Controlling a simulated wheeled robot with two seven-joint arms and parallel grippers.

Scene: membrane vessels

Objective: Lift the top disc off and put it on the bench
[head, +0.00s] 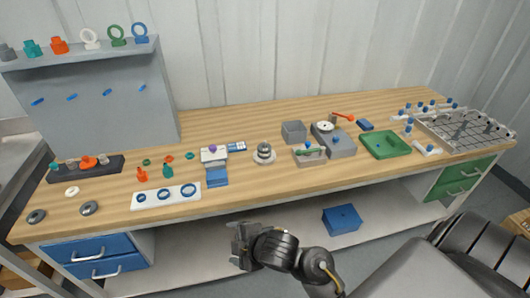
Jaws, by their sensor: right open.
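A small stack of round grey discs (264,149) stands on a pale round base (264,159) near the middle of the wooden bench (240,196). The stack looks upright, and its top disc is too small to separate clearly from those below. My right gripper (238,246) is open and empty, below and in front of the bench's front edge, well apart from the stack. My left gripper is not in view.
Left of the stack are a blue block (216,177) and a white board with rings (166,197). Right of it are grey boxes (334,143) and a green tray (385,145). The bench front below the stack is clear. A blue box (342,219) sits beneath.

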